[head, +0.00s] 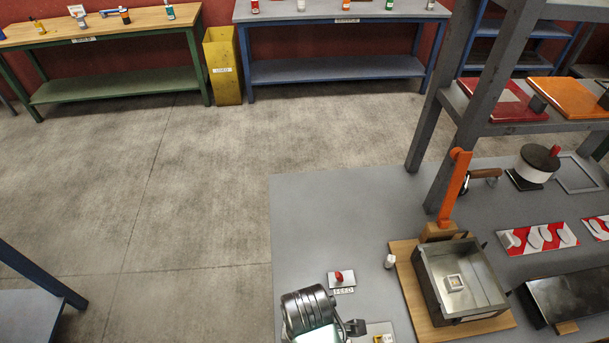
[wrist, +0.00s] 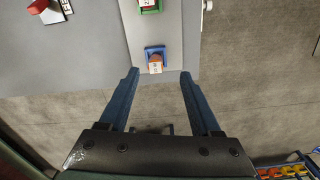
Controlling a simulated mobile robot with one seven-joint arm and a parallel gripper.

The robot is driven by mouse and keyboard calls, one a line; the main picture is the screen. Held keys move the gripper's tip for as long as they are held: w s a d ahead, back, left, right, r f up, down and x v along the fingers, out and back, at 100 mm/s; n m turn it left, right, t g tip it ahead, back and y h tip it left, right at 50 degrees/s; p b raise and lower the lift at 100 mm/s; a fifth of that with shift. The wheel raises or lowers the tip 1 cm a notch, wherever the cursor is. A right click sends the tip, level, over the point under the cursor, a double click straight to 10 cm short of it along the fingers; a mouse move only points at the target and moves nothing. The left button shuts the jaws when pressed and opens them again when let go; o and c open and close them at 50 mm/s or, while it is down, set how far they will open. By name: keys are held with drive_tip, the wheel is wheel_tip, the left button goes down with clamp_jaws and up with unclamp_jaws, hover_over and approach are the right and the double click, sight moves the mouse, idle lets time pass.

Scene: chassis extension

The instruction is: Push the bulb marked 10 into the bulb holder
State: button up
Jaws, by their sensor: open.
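In the wrist view, my gripper (wrist: 160,76) is open, with its two blue fingers apart and nothing between them. Just beyond the fingertips, near the edge of a pale grey plate (wrist: 171,28), is a blue holder (wrist: 155,48). A small brownish bulb-like piece (wrist: 155,58) with a white label sits at this holder; the label is too small to read surely, and how deep the piece sits cannot be told. A green holder (wrist: 150,11) with a white-labelled piece is farther along the plate, cut by the top edge.
A grey table (head: 330,215) carries a red button (head: 340,277) on a labelled plate, a small white bottle-like object (head: 390,261) and an open metal box (head: 430,285) on a wooden board. A grey shelf post (head: 480,110) rises at the right. Bare floor lies past the table edge.

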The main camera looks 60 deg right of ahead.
drive_tip(key=shift+f, duration=0.35)
drive_tip(key=shift+w+d+f+p, duration=0.15)
drive_tip(key=shift+f+p, duration=0.1)
drive_tip(key=shift+f, duration=1.05)
drive_tip(key=shift+w+d+f+p, duration=0.1)
drive_tip(key=shift+f+p, duration=0.15)
drive_tip(key=shift+f, duration=1.05)
drive_tip(key=shift+c, duration=0.3)
clamp_jaws()
